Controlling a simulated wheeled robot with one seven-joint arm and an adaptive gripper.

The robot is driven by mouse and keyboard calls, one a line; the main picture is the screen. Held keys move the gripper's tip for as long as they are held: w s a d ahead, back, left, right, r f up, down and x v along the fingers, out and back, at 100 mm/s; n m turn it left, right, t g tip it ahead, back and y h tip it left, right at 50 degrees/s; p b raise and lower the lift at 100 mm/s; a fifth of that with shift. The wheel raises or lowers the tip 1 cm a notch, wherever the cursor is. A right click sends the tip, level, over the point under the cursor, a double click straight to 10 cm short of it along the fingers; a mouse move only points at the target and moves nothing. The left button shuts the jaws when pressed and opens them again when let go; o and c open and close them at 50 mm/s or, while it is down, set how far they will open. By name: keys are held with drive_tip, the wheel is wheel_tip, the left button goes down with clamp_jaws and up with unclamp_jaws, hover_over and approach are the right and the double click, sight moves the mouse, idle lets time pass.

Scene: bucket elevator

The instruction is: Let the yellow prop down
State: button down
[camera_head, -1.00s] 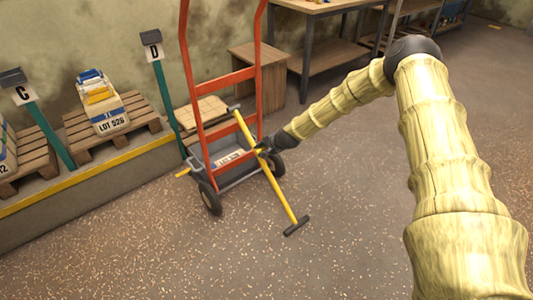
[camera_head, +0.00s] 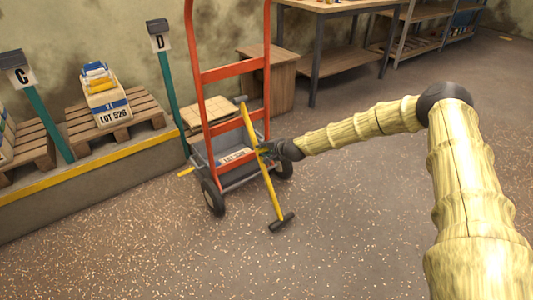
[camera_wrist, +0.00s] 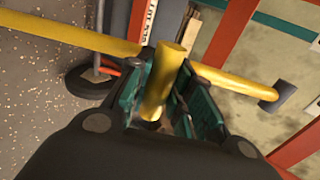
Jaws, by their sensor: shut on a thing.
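The yellow prop (camera_head: 273,190) is a thin bar with a dark foot (camera_head: 282,222) at its lower end. It slants steeply in front of an orange hand truck (camera_head: 230,74), its upper end by the frame. Its foot looks on or close to the floor; I cannot tell which. My gripper (camera_head: 266,150) is at the bar's middle. In the wrist view, the bar crosses behind my gripper (camera_wrist: 160,105), whose teal-padded fingers are shut around a short yellow stub (camera_wrist: 163,80) on the prop. A dark cap (camera_wrist: 286,95) shows at the bar's right end.
The hand truck stands upright on two wheels, with a lot-marked load (camera_head: 236,156) low on it. A yellow-edged ledge (camera_head: 95,164) with pallets (camera_head: 130,115) and posts C and D is at left. A workbench (camera_head: 340,62) stands behind. The front floor is clear.

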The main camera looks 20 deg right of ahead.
drive_tip(key=shift+a+f+b, duration=0.45)
drive_tip(key=shift+f+b, duration=0.15)
drive_tip(key=shift+f, duration=0.1)
drive_tip(key=shift+a+f, duration=0.1)
drive_tip(key=shift+a, duration=0.05)
drive_tip(key=c, duration=1.1)
unclamp_jaws()
drive_tip(key=shift+w+f, duration=0.15)
drive_tip(key=shift+w+a, duration=0.15)
drive_tip(key=shift+d+r, duration=0.35)
drive_tip(key=shift+d, duration=0.25)
drive_tip(key=v, duration=1.1)
drive_tip(key=shift+s+a, duration=0.15)
drive_tip(key=shift+s, duration=0.2)
